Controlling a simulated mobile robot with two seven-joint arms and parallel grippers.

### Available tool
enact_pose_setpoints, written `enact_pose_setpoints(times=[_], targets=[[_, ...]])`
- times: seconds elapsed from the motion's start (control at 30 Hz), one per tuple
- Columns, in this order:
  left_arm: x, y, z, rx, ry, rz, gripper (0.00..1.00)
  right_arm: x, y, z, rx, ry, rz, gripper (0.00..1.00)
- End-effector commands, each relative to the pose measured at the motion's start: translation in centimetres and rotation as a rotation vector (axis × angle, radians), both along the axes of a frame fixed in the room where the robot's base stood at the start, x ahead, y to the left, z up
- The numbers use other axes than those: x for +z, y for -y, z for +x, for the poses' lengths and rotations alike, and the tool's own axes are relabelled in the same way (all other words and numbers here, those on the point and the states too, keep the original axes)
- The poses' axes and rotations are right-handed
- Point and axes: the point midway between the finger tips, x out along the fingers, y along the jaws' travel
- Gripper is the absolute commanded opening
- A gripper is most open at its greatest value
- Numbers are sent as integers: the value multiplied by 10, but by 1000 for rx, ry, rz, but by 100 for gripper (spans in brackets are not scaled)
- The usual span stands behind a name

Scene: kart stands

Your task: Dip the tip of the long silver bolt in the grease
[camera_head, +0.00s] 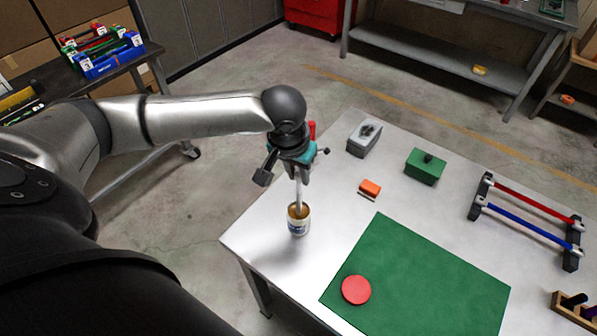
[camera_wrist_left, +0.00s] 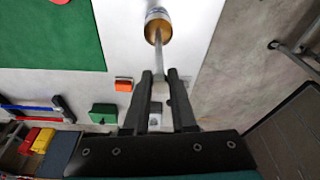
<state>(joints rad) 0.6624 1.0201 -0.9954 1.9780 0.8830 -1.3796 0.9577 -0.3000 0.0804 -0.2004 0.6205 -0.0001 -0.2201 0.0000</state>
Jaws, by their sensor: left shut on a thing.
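My left gripper (camera_head: 301,174) is shut on the long silver bolt (camera_head: 298,193), which hangs down below the fingers. Under it, the grease tin (camera_head: 299,227), a small can with a pale and blue label, stands upright near the left edge of the table. The bolt's lower end reaches to the can's open mouth, over the brownish grease. In the left wrist view the bolt (camera_wrist_left: 159,55) runs from between the fingers (camera_wrist_left: 159,78) into the mouth of the tin (camera_wrist_left: 158,14). The tip is hidden, so I cannot tell how deep it sits. My right gripper is not in view.
On the grey table (camera_head: 262,240) lie a green mat (camera_head: 430,285) with a red disc (camera_head: 356,290), an orange block (camera_head: 370,187), a grey block (camera_head: 364,138), a green block (camera_head: 425,167) and a rack with red and blue bars (camera_head: 525,215). The table around the tin is clear.

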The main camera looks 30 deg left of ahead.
Motion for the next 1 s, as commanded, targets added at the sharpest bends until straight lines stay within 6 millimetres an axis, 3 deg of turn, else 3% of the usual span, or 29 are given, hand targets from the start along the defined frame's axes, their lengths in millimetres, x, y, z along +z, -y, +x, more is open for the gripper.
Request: enact_pose_setpoints(times=[1.0], targets=[[-1,0,-1,0,-3,-1,0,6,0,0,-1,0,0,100]])
